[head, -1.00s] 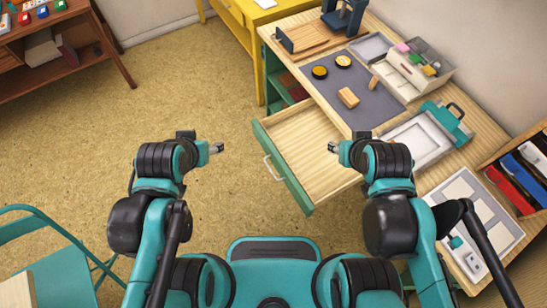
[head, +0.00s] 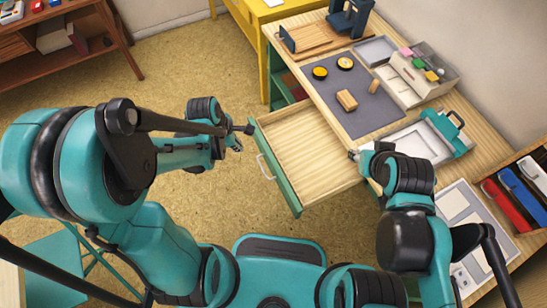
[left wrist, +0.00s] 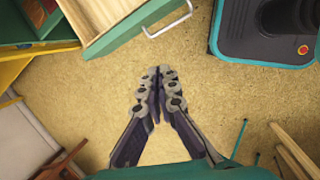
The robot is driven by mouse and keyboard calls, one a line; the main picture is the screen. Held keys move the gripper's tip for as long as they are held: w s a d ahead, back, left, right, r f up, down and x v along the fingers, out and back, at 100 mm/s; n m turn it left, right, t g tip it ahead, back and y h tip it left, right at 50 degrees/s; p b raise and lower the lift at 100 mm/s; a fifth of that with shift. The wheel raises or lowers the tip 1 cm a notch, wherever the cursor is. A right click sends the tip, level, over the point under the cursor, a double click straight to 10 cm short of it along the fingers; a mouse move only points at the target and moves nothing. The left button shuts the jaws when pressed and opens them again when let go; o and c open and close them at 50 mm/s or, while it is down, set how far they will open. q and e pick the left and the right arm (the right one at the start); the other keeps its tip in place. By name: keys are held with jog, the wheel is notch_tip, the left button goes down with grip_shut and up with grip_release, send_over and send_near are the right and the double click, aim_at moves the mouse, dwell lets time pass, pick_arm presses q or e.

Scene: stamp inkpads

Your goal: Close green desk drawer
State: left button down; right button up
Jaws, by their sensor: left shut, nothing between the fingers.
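The green-fronted desk drawer (head: 278,172) is pulled well out of the desk, and its pale wooden inside is empty. Its light handle (head: 265,167) is on the green front. In the left wrist view the handle (left wrist: 168,22) shows at the top, with the drawer front (left wrist: 122,32) beside it. My left gripper (head: 239,146) is in front of the drawer, near its far front corner, apart from the handle. It is shut and empty, and its fingers (left wrist: 158,75) meet over bare floor. My right gripper (head: 354,154) is by the near rear side of the drawer; its fingers are too small to judge.
A yellow table (head: 245,30) stands behind. A teal chair frame (head: 85,260) is at lower left. Floor in front of the drawer is open.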

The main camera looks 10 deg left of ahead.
pick_arm(q)
jog(key=w+d+f+n+b, duration=0.1)
jog(key=d+f+b, duration=0.1)
jog(key=f, duration=0.2)
jog(key=w+d+f+n+b, duration=0.1)
jog(key=d+f, duration=0.1)
jog(key=f, duration=0.3)
jog(key=w+d+f+n+b, duration=0.1)
jog(key=d+f+b, duration=0.1)
jog(key=f, duration=0.3)
jog(key=shift+w+d+n+g+h+b, duration=0.1)
jog(key=shift+d+n+g+h+b, duration=0.1)
jog(key=shift+n+g+h+b, duration=0.15)
jog(key=shift+w+d+r, duration=0.15)
jog(key=shift+w+d, duration=0.1)
jog(key=shift+d, duration=0.05)
pick_arm(e)
jog(key=shift+s+d+f, duration=0.1)
jog(key=shift+d+f, duration=0.15)
jog(key=shift+f, duration=0.7)
jog(key=shift+w+d+f, duration=0.1)
jog(key=shift+d+f, duration=0.1)
jog(key=shift+f, duration=0.75)
jog(key=shift+s+d+f, duration=0.1)
jog(key=shift+d+f, duration=0.15)
jog(key=shift+f, duration=0.7)
